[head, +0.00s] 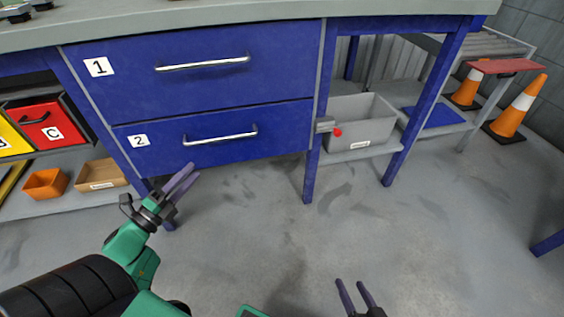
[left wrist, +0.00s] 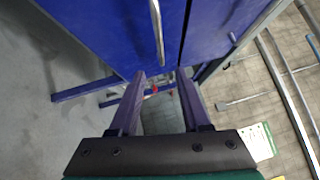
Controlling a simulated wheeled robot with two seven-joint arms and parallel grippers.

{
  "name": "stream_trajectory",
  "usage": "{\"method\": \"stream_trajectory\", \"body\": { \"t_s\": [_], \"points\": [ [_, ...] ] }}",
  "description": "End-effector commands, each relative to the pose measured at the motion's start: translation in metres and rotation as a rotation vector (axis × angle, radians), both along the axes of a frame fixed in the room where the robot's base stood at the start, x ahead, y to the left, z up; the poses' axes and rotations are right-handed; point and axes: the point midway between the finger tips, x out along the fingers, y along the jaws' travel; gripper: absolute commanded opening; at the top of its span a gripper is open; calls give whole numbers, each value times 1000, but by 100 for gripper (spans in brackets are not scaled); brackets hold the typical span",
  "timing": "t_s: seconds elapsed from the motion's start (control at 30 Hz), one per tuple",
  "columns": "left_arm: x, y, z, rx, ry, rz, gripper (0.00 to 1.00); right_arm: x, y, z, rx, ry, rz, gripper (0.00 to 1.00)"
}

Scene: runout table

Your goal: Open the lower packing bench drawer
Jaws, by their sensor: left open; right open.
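The lower packing bench drawer (head: 280,128) is blue, marked 2, and looks shut. Its silver bar handle (head: 220,137) runs across the front; it also shows in the left wrist view (left wrist: 158,30). The upper drawer (head: 130,70), marked 1, looks shut too. My left gripper (head: 191,171) is open and empty, below and left of the lower handle, apart from it. In the left wrist view its two fingers (left wrist: 161,74) are spread, with the handle beyond the tips. My right gripper (head: 351,284) is open and empty low over the floor, with only its fingers and part of its body in view.
A grey bin (head: 368,138) stands on a shelf right of the drawers, near a red knob (head: 337,132). An orange tray (head: 46,184) and a cardboard box (head: 103,174) sit at the left. Orange cones (head: 512,118) stand far right. The floor before the drawers is clear.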

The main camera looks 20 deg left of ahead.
Motion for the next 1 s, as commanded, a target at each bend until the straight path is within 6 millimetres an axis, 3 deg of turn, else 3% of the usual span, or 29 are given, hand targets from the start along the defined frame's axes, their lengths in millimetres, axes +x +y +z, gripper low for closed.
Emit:
{"method": "stream_trajectory", "body": {
  "t_s": [0.17,0.27,0.7,0.83,1.0],
  "points": [
    [7,-1,5,1,-3,-2,47,0,1,3,5,-5,-2,62],
    [23,-4,7,1,-5,-3,47,0,2,-1,14,-17,-6,62],
    [129,-19,20,-3,-2,0,47,0,3,-26,40,-48,-24,62],
    [142,-21,22,-4,0,1,47,0,3,-27,44,-54,-27,62],
    [143,-21,23,-6,3,1,47,0,3,-27,46,-55,-29,62]
  ]
}}
